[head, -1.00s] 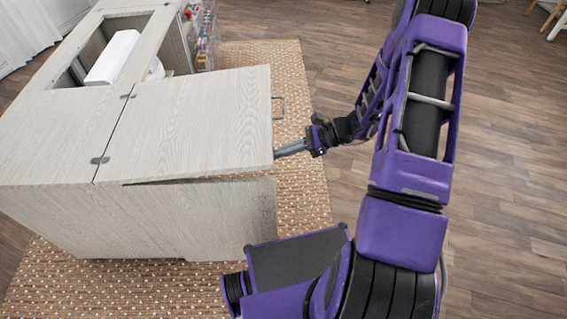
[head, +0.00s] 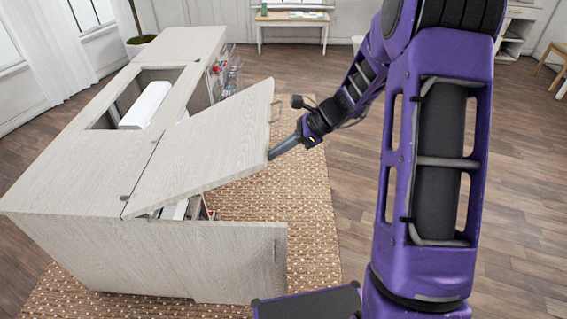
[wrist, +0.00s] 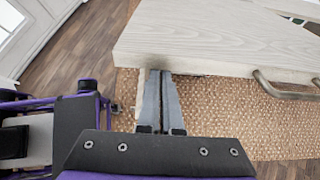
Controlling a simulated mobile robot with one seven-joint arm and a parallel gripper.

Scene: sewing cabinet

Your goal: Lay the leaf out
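The leaf (head: 210,150) is a pale wood-grain panel joined to the cabinet top (head: 85,150) by hinges along its left edge. It slants up to the right from the hinges, with an open gap beneath its front side. My gripper (head: 272,157) is at the leaf's free right edge, near the front corner. In the wrist view my fingers (wrist: 160,72) lie close together, with their tips at the edge of the leaf (wrist: 210,38). They look shut with nothing between them; whether the tips reach under the edge is hard to tell.
A white sewing machine (head: 146,105) sits in the cabinet's opening. Coloured items (head: 222,75) hang at the cabinet's far right side. A woven rug (head: 310,215) lies below; wood floor to the right is clear.

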